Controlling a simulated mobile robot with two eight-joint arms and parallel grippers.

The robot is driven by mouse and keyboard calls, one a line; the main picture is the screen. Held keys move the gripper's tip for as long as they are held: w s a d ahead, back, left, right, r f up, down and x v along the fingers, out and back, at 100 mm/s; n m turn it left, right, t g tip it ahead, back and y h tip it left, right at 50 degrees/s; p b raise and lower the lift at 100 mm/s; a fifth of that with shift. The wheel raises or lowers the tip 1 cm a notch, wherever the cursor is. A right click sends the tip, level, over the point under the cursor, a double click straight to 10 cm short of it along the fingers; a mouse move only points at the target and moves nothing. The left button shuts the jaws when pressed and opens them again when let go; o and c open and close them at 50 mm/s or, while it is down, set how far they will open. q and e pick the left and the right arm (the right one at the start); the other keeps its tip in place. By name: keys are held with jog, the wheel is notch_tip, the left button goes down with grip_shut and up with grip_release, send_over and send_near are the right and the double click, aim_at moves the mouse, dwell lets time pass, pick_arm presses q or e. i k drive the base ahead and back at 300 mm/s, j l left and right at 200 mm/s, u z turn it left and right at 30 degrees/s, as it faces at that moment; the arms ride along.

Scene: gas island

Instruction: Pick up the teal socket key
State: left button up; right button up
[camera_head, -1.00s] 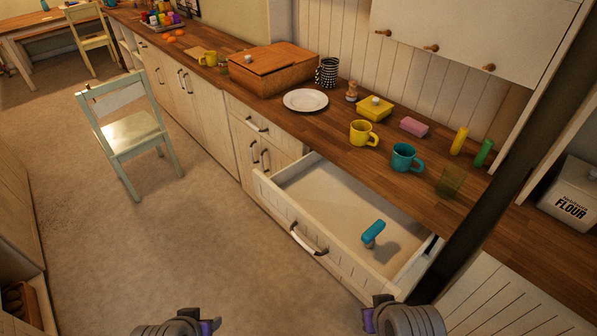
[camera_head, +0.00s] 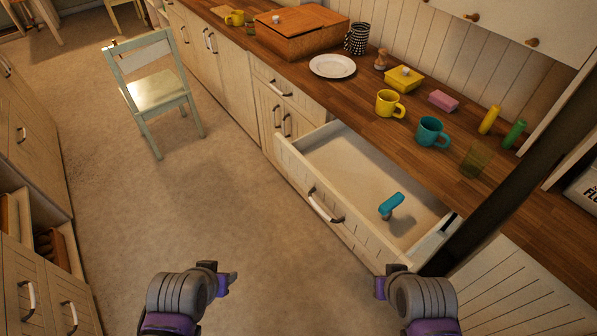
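The teal socket key (camera_head: 391,205) is in the open drawer (camera_head: 335,177), toward its right end, with its teal handle uppermost. My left gripper (camera_head: 232,283) is low in the view, over the floor and left of the drawer. My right gripper (camera_head: 381,287) is in front of the drawer's right end, apart from the key. Both grippers are seen from the side, and their finger gaps are not clear. Nothing shows in either one.
The wooden counter (camera_head: 450,172) above the drawer holds a yellow mug (camera_head: 388,103), a teal mug (camera_head: 430,132), a glass (camera_head: 474,160) and a white plate (camera_head: 332,66). A pale chair (camera_head: 155,90) stands at the left. The floor in front of the drawer is clear.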

aim_at(387, 207)
jog(key=i+j+u, duration=0.15)
jog(key=i+j, duration=0.35)
jog(key=j, duration=0.15)
jog(key=i+j+u, duration=0.15)
jog(key=i+j, duration=0.4)
jog(key=i+j+u, duration=0.15)
jog(key=i+j, duration=0.4)
jog(key=i+j+u, duration=0.15)
jog(key=i+j, duration=0.35)
jog(key=i+j+u, duration=0.15)
jog(key=i+j, duration=0.2)
jog(key=i, duration=0.4)
